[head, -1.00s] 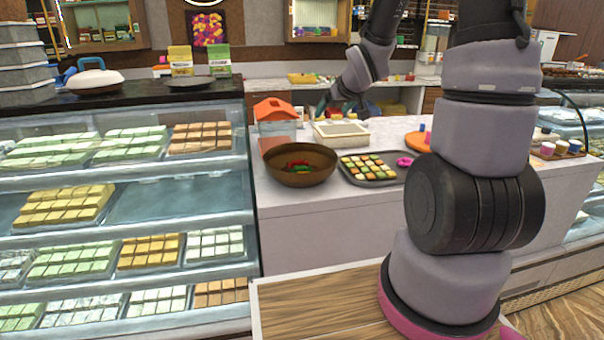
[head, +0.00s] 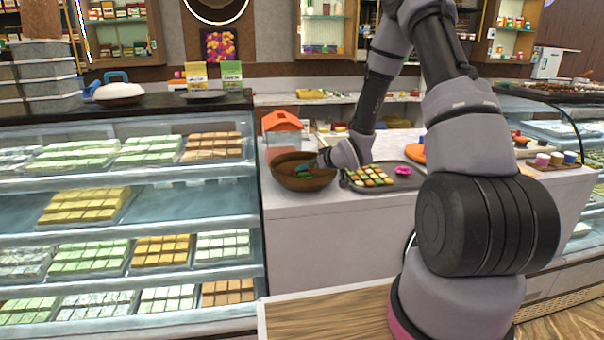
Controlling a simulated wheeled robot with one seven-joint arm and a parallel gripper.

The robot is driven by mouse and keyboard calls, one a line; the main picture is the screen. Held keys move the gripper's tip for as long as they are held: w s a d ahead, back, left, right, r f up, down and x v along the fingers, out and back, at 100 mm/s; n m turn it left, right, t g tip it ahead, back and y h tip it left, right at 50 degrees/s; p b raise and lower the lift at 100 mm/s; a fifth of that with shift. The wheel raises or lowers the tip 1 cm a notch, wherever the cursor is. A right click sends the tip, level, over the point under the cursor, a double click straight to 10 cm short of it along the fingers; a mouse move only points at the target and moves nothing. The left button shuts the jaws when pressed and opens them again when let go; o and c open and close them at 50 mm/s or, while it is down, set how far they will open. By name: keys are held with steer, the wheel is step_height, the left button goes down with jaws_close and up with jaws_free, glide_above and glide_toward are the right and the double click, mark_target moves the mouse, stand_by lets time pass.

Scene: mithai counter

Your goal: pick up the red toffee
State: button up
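A brown bowl (head: 290,184) stands on the white counter in the head view. Small green and perhaps dark pieces show inside it, but I cannot make out the red toffee there now. My gripper (head: 312,166) is at the bowl's right rim, with its fingers reaching over the bowl's inside. The fingers are small and partly merge with the bowl's contents, so I cannot tell whether they are open or hold anything.
A tray of sweets (head: 386,184) with a pink ring (head: 403,170) lies right of the bowl. An orange-lidded container (head: 283,128) stands behind it. A glass display case (head: 130,225) fills the left. My arm hides part of the counter.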

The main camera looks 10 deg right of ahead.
steer(key=x, duration=0.5)
steer(key=shift+w+f, duration=0.1)
steer(key=shift+w, duration=0.05)
steer(key=c, duration=1.4)
